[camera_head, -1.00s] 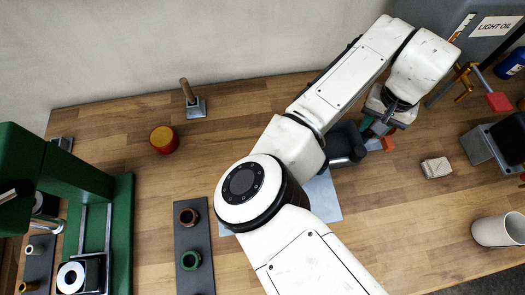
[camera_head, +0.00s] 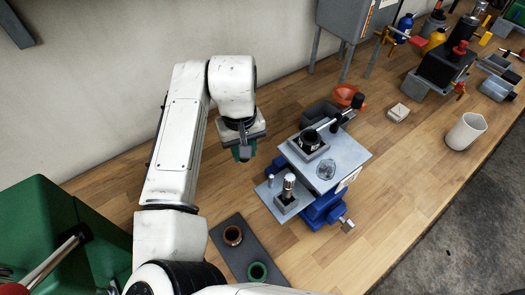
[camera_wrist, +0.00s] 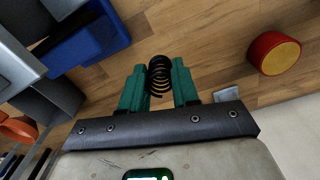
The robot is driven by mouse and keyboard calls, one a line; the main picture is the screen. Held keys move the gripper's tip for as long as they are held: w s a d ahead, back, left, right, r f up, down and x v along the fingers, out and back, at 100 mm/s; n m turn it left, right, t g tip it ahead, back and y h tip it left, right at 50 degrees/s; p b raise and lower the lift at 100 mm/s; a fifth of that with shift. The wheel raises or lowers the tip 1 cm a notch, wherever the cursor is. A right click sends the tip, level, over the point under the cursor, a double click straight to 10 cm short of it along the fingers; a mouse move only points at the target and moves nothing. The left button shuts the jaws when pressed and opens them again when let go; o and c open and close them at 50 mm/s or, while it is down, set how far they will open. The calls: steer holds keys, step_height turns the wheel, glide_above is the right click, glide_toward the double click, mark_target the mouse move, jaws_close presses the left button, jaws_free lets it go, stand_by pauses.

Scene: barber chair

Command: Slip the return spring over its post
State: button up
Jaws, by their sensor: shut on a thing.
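My gripper (camera_head: 243,154) hangs above the bench, left of the blue-based fixture. In the wrist view its green fingers (camera_wrist: 159,88) are shut on a dark coil spring (camera_wrist: 159,74), which sticks out past the fingertips. The spring cannot be made out in the head view. The fixture has a grey plate (camera_head: 340,157) on a blue base (camera_head: 318,210). On its lower front ledge stand a silver post (camera_head: 289,184) in a dark square seat and a thinner pin (camera_head: 271,181). I cannot tell which is the spring's post. The spring is apart from both.
The fixture's lever (camera_head: 333,122) rises at the back. An orange bowl (camera_head: 345,94) is behind it. A red-and-yellow round piece (camera_wrist: 275,53) lies on the bench in the wrist view.

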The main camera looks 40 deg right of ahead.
mark_target(271, 177)
steer(key=s+r+n, duration=0.1)
steer(key=s+r, duration=0.4)
steer(key=s+r+n, duration=0.1)
steer(key=s+r, duration=0.4)
steer(key=r, duration=0.1)
steer(key=shift+s+r+p, duration=0.1)
steer(key=shift+s+p, duration=0.25)
steer(key=shift+r+p, duration=0.1)
steer(key=shift+p, duration=0.25)
steer(key=shift+f+b, duration=1.95)
steer(key=shift+f, duration=2.1)
steer(key=shift+f+b, duration=0.4)
steer(key=shift+f, duration=0.2)
steer(key=o, duration=1.1)
steer(key=shift+r, duration=0.1)
step_height(271, 177, up, 9)
steer(key=p, duration=0.8)
steer(key=shift+p, duration=0.3)
